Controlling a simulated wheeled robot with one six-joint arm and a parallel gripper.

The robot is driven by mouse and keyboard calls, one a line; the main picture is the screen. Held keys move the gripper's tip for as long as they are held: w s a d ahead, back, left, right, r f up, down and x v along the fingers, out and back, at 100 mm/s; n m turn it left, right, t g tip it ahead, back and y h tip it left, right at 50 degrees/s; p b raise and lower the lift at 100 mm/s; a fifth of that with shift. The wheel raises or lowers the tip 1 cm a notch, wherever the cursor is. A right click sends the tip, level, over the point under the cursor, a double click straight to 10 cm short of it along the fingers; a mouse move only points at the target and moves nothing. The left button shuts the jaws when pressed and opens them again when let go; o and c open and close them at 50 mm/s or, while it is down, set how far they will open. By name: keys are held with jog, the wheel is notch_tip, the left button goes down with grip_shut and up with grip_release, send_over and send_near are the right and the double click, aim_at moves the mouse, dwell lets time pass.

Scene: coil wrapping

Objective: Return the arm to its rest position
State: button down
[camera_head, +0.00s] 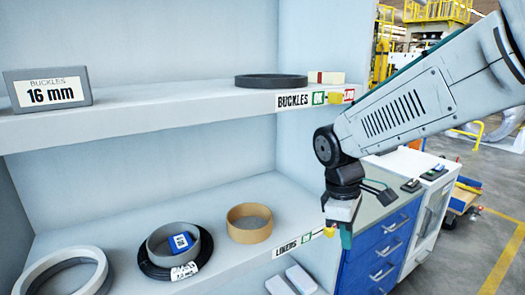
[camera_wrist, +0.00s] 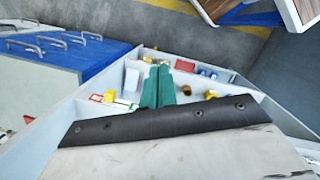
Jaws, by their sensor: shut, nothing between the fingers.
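My gripper (camera_head: 346,238) hangs at the end of my arm at the right of the head view, in front of the right end of the shelf unit. Its green fingers point down and show partly behind the grey gripper body. In the wrist view my gripper's green fingers (camera_wrist: 158,88) are together with nothing between them. Beyond them the wrist view shows the shelf unit's pale edges and small coloured items, too small to name surely.
The upper shelf (camera_head: 180,112) holds a "16 mm" buckles box (camera_head: 48,88) and a dark ring (camera_head: 271,81). The lower shelf (camera_head: 240,262) holds several rolls, including a tan ring (camera_head: 249,223). A blue drawer cabinet (camera_head: 382,255) stands behind my gripper. Open floor (camera_head: 470,260) lies at right.

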jog(key=s+d+r+m, duration=0.1)
jog(key=s+d+m, duration=0.1)
jog(key=s+m, duration=0.2)
jog(key=s+d+r+m+t+y, duration=0.1)
jog(key=s+d+r+m, duration=0.1)
jog(key=s, duration=0.7)
jog(key=s+d+r+m+t, duration=0.1)
jog(key=s+d+r+m, duration=0.1)
jog(key=s+d+m, duration=0.2)
jog(key=s+m, duration=0.1)
jog(key=s, duration=0.2)
jog(key=shift+d+r+m+y, duration=0.2)
jog(key=shift+m+y, duration=0.1)
jog(key=shift+y, duration=0.1)
